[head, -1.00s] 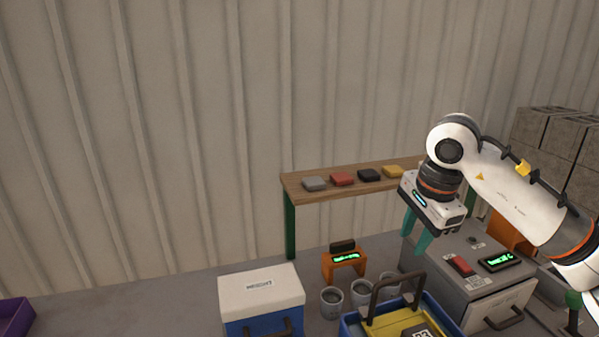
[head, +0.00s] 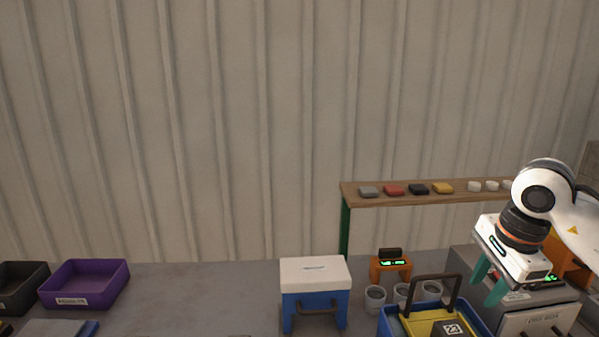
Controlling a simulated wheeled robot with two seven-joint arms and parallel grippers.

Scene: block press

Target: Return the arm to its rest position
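My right gripper (head: 488,281) hangs from the white arm at the right of the head view, fingers pointing down. Its two teal fingers are spread apart, with nothing seen between them. It is in front of the grey press machine (head: 540,322), and I cannot tell the gap between them. My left gripper is not in view.
A wooden shelf (head: 440,197) holds coloured blocks. A purple bin (head: 85,284) sits far left.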

